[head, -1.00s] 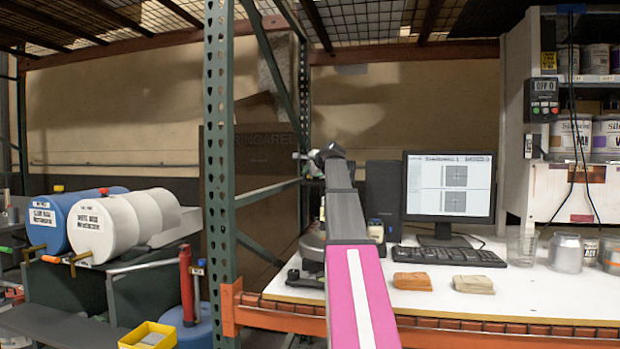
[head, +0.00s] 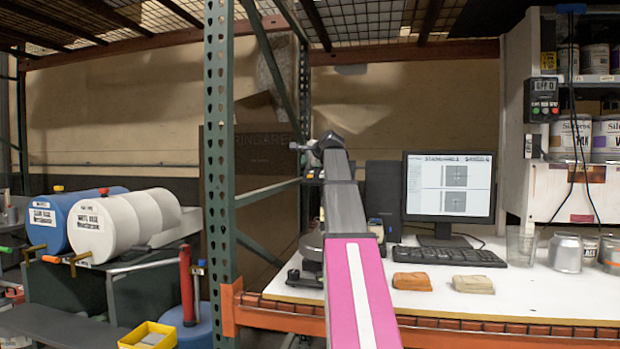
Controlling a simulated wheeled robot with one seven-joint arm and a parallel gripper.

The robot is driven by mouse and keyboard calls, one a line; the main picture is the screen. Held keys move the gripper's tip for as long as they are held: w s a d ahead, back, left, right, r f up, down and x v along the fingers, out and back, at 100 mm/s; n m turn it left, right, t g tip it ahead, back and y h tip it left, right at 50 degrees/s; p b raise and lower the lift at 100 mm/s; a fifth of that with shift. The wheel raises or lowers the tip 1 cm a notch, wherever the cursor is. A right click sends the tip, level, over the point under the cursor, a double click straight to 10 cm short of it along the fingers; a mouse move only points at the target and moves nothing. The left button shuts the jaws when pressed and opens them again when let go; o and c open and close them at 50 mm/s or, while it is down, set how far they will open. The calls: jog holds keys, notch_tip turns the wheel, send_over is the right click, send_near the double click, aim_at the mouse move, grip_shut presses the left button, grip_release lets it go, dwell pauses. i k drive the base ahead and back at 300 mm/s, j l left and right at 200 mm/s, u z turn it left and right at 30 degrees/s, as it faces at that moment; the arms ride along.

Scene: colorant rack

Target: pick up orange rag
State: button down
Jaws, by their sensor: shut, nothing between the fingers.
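The orange rag (head: 411,281) is a small folded cloth lying flat on the white tabletop, in front of the keyboard. My arm reaches away from me over the table, left of the rag. My gripper (head: 299,147) shows small and dark at the far end of the arm, raised above the table, left of the computer tower. It is shut and empty, well apart from the rag. Its fingertips are too small to make out clearly.
A beige rag (head: 473,285) lies just right of the orange one. A keyboard (head: 452,257) and monitor (head: 449,190) stand behind. A glass (head: 521,246) and metal can (head: 566,253) stand at right. A green rack post (head: 220,150) rises at left.

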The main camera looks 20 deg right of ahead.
aim_at(411, 281)
jog(key=k+j, duration=0.85)
